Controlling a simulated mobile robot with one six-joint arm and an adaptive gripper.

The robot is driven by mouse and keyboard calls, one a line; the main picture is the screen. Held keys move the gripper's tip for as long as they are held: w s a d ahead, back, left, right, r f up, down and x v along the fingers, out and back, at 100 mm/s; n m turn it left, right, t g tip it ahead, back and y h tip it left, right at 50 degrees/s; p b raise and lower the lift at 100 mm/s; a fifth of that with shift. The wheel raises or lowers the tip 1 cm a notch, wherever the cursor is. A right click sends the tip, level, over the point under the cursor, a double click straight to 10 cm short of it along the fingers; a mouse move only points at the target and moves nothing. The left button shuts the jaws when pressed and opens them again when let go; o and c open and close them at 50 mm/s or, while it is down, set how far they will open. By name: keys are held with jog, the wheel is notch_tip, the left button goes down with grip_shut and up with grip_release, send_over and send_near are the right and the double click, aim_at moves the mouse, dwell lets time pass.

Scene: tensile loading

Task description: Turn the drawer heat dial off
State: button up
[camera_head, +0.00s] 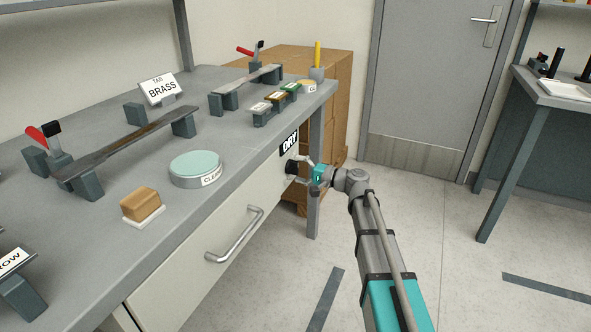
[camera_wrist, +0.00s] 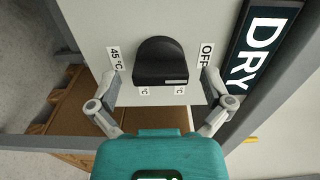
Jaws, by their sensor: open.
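The heat dial (camera_head: 291,166) is a black knob on the pale drawer front (camera_head: 185,262), near its far end. The wrist view shows the dial (camera_wrist: 160,60) close up, with a white mark at its lower right edge. An OFF label (camera_wrist: 206,56) is right of it and a 45 °C label (camera_wrist: 114,58) left of it. Two smaller °C labels, partly readable, are below. My gripper (camera_head: 308,170) is open in front of the dial. In the wrist view my gripper (camera_wrist: 160,82) has one finger on each side of the dial; contact is not clear.
A DRY sign (camera_head: 289,143) is above the dial, and a metal handle (camera_head: 235,236) is on the drawer front. The grey bench (camera_head: 105,215) carries clamps, strips and a round pad (camera_head: 195,166). A wooden cabinet (camera_head: 335,110) stands behind.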

jog(key=v, duration=1.1)
jog(key=s+d+f+n+g+h+p, duration=0.1)
jog(key=s+f+n+g+h, duration=0.25)
jog(key=s+f+h, duration=0.65)
jog(key=s+d+f+g+h+p, duration=0.1)
jog(key=s+d+f+h, duration=0.25)
jog(key=s+d, duration=0.25)
jog(key=s+d+f+g+h, duration=0.2)
jog(key=s+d+f+h, duration=0.15)
jog(key=s+d, duration=0.2)
notch_tip(320, 180, up, 39)
jog(key=p, duration=3.8)
jog(key=shift+s+f, duration=0.15)
jog(key=shift+f, duration=0.05)
